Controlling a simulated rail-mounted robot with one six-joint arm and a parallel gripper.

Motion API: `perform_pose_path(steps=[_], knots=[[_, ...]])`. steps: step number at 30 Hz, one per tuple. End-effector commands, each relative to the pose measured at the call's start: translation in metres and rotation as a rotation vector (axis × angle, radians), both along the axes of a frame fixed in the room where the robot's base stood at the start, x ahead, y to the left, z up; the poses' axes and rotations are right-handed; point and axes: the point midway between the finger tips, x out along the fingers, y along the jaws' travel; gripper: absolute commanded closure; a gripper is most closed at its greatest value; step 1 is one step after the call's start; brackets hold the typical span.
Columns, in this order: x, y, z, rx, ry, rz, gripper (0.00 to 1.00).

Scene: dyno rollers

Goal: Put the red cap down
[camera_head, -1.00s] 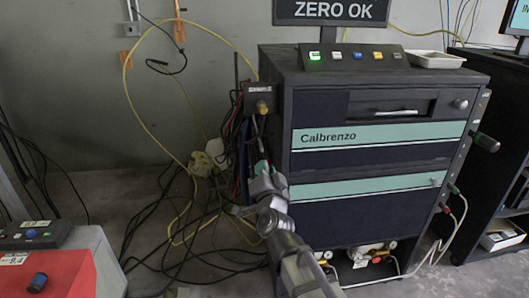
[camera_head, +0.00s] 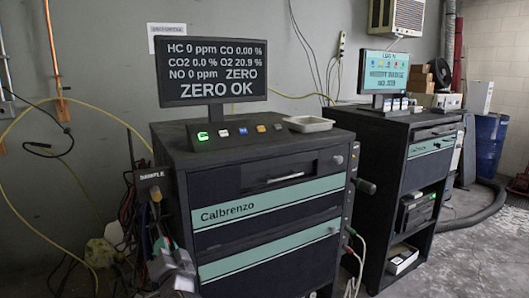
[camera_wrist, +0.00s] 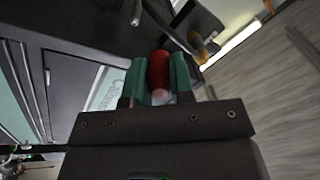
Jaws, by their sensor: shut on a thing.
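The red cap (camera_wrist: 159,72) is a small red cylinder between the two green fingers of my gripper (camera_wrist: 160,82) in the wrist view. My gripper is shut on it, and a finger presses each side. In the head view my wrist and gripper (camera_head: 166,252) show low, beside the left side of the Calbrenzo cabinet (camera_head: 265,205). I cannot make out the cap there. A shallow pale tray (camera_head: 308,124) stands on the cabinet's top at the right and looks empty.
A monitor (camera_head: 213,73) reading ZERO OK stands at the back of the cabinet top, behind a row of coloured buttons. A holder labelled SAMPLE (camera_head: 152,174) and cables hang at the cabinet's left side. A second dark cabinet (camera_head: 405,160) stands to the right.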

Motion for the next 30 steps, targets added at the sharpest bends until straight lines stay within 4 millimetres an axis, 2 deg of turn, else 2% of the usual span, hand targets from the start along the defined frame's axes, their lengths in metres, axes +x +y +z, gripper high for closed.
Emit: perform_pose_path(steps=[1, 6, 9, 12, 15, 30], knots=[[0.0, 0.0, 0.039, 0.0, 0.0, 0.0, 1.0], [0.0, 0.0, 0.122, 0.0, 0.0, 0.0, 1.0], [0.0, 0.0, 0.164, 0.0, 0.0, 0.0, 1.0], [0.0, 0.0, 0.189, 0.0, 0.0, 0.0, 1.0], [0.0, 0.0, 0.196, 0.0, 0.0, 0.0, 1.0], [0.0, 0.0, 0.191, 0.0, 0.0, 0.0, 1.0]])
